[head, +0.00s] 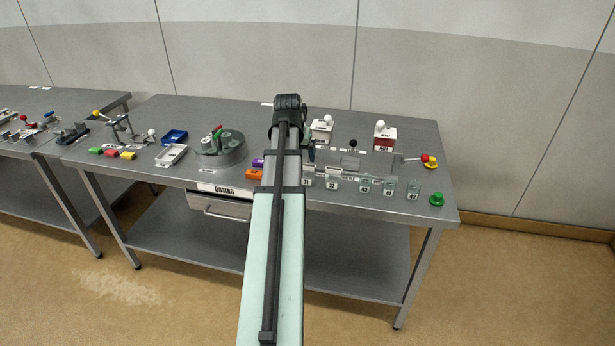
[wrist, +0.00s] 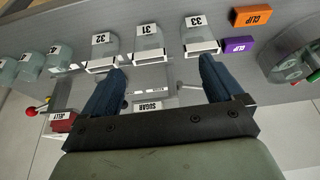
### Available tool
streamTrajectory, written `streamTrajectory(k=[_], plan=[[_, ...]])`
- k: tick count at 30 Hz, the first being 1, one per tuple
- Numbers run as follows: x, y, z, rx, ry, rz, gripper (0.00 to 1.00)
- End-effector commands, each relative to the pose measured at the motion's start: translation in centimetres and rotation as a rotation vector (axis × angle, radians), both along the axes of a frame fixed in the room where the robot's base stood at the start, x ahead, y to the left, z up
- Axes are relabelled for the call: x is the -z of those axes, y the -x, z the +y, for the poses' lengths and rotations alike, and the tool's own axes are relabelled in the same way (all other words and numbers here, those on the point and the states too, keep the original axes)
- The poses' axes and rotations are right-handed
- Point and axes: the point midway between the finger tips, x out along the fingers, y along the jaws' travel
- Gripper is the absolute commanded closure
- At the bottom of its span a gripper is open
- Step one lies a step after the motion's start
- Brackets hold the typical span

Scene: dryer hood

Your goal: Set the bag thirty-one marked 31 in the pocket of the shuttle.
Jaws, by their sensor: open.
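Bag thirty-one (wrist: 149,42), a small clear bag with a white label marked 31, stands in the row along the table's front. In the wrist view it is between bag 32 (wrist: 104,48) and bag 33 (wrist: 197,35). My gripper (wrist: 160,72) is open and empty, its two dark blue fingers spread to either side of bag thirty-one's line, apart from it. In the head view bag thirty-one (head: 307,181) shows just right of my arm, which hides most of the gripper. A grey, low piece (head: 350,163) behind the bags may be the shuttle; its pocket is not clear.
Several more bags (head: 388,188) continue the row to the right. Orange (wrist: 252,16) and purple (wrist: 239,45) clip blocks lie beside bag 33. A red JELLY dispenser (head: 385,138) and a white dispenser (head: 321,131) stand behind. A red-knobbed lever (head: 424,157) is at right.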

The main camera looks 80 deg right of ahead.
Motion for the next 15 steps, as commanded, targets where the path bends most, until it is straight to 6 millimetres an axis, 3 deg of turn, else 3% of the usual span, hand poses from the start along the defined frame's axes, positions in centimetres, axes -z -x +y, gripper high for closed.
streamTrajectory(k=[5,15], plan=[[-0.9,1.3,-0.5,0.023,0.013,-0.003,0.06],[3.2,1.4,-2.3,0.023,0.012,-0.002,0.06]])
